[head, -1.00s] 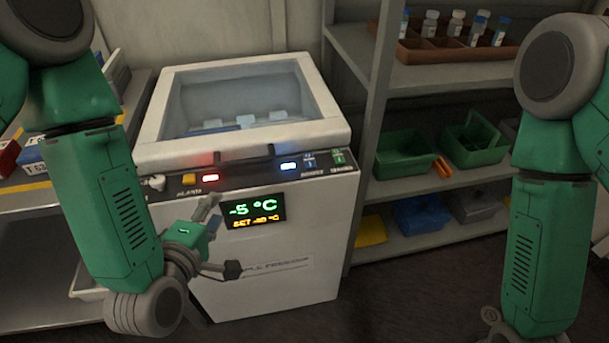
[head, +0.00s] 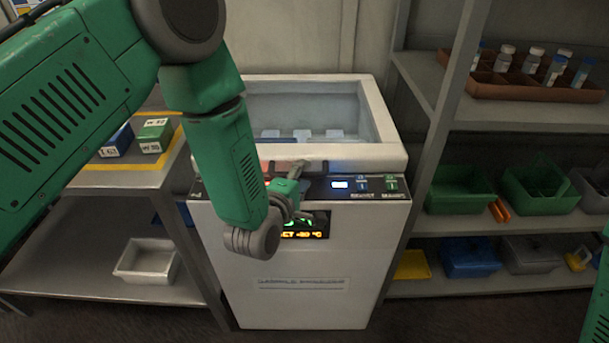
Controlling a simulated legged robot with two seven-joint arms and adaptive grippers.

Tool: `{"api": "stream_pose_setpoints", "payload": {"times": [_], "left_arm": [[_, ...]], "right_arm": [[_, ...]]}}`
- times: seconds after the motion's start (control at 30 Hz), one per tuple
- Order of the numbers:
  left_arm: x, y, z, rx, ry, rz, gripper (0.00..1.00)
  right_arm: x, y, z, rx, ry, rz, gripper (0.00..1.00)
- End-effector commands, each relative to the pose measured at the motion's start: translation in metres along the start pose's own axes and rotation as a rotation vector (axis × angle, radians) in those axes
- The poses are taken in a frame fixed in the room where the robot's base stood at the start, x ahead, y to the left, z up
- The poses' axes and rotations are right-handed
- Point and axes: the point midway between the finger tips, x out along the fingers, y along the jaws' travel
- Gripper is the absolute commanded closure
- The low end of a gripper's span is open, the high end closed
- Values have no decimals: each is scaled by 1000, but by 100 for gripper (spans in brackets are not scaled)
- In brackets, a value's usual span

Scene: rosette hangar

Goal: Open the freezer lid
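The white freezer (head: 300,293) stands in the middle of the head view. Its lid (head: 372,158), a thick pale frame around a clear window, lies down on the body. The lid handle (head: 318,166) at the front edge is partly hidden by my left gripper (head: 299,194). That gripper is in front of the control panel, just below the handle. Its fingers look apart with nothing between them; contact with the handle cannot be told. My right gripper is out of view; only a bit of my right arm shows at the right edge.
A shelf unit (head: 447,110) stands close on the right, with a brown vial tray (head: 500,91) and green bins (head: 540,190). On the left, a bench (head: 130,176) carries small boxes, with a white tray (head: 147,262) below. Floor shows in front.

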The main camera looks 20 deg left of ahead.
Motion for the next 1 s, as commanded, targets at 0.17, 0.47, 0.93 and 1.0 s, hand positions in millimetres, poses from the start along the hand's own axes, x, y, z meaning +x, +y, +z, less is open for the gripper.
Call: {"api": "stream_pose_setpoints", "payload": {"times": [0.17, 0.47, 0.93, 1.0], "left_arm": [[6, 0, -3, -1, 1, 0, 66], [6, 0, 1, 2, 1, 0, 100], [0, 22, -2, -10, -4, -30, 100], [-3, 37, -5, -17, -4, -46, 100]], "right_arm": [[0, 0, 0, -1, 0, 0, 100], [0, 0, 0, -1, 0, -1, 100], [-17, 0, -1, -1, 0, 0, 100], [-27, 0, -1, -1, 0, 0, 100]]}}
